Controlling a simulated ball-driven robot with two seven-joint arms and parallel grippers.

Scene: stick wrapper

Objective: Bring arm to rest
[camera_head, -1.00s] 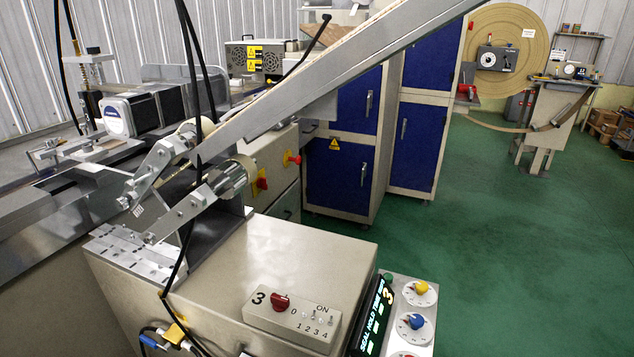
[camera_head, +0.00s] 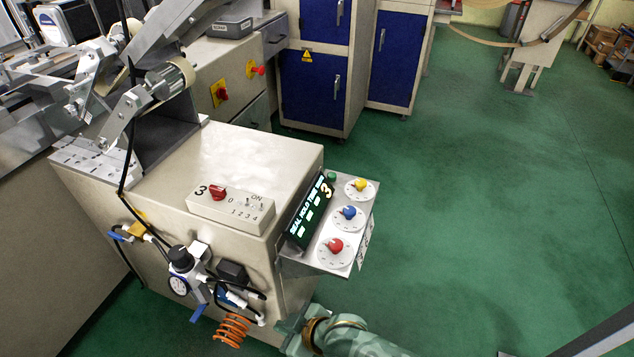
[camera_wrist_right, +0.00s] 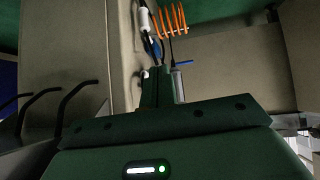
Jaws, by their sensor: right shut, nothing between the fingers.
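My right arm enters the head view at the bottom middle, with its green right gripper (camera_head: 290,326) low beside the front of the beige machine cabinet (camera_head: 240,150). In the right wrist view the fingers (camera_wrist_right: 157,88) are together and hold nothing. A cabinet wall and an orange coiled hose (camera_wrist_right: 172,20) show beyond them. I cannot tell whether the gripper touches the cabinet. My left gripper is not in view.
A dial panel (camera_head: 336,228) with yellow, blue and red knobs juts from the cabinet just above my right arm. An air regulator (camera_head: 183,270) and the orange coiled hose (camera_head: 232,328) are left of the gripper. Open green floor (camera_head: 480,220) lies to the right.

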